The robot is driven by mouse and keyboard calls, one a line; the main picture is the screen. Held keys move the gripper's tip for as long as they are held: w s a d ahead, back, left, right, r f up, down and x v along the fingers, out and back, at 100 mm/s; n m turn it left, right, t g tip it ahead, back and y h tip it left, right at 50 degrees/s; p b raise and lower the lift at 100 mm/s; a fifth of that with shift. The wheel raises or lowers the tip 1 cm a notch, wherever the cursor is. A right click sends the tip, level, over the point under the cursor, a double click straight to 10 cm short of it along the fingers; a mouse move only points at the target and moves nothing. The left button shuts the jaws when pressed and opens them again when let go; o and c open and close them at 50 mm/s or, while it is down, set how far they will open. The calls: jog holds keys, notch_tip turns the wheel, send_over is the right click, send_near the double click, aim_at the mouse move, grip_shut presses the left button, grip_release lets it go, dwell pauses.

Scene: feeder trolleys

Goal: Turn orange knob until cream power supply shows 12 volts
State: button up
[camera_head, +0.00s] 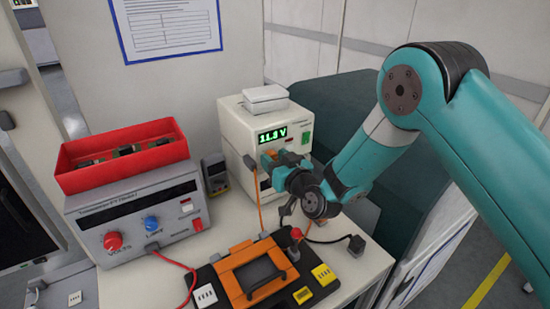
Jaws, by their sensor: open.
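The cream power supply (235,130) stands at the back of the bench. Its green display (272,135) reads about 11.8 V; the last digit is hard to read. A small patch of orange, which looks like the orange knob (270,156), shows on its front just below the display. My gripper (272,161) is open at the front of the supply, right at the knob. The fingers and wrist hide most of the knob, so I cannot tell whether they touch it.
A grey supply (140,222) with red and blue knobs stands at left, with a red bin (122,155) on top. An orange-and-black fixture (255,272) lies in front. A small meter (215,174) stands between the supplies. Cables cross the bench.

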jog(key=c, duration=0.7)
jog(key=shift+o, duration=0.3)
jog(key=shift+m+b, duration=0.35)
jog(key=shift+m, duration=0.85)
jog(key=o, duration=0.6)
jog(key=shift+o, duration=0.2)
notch_tip(320, 180, up, 20)
jog(key=b, duration=0.2)
jog(key=shift+s+d, duration=0.1)
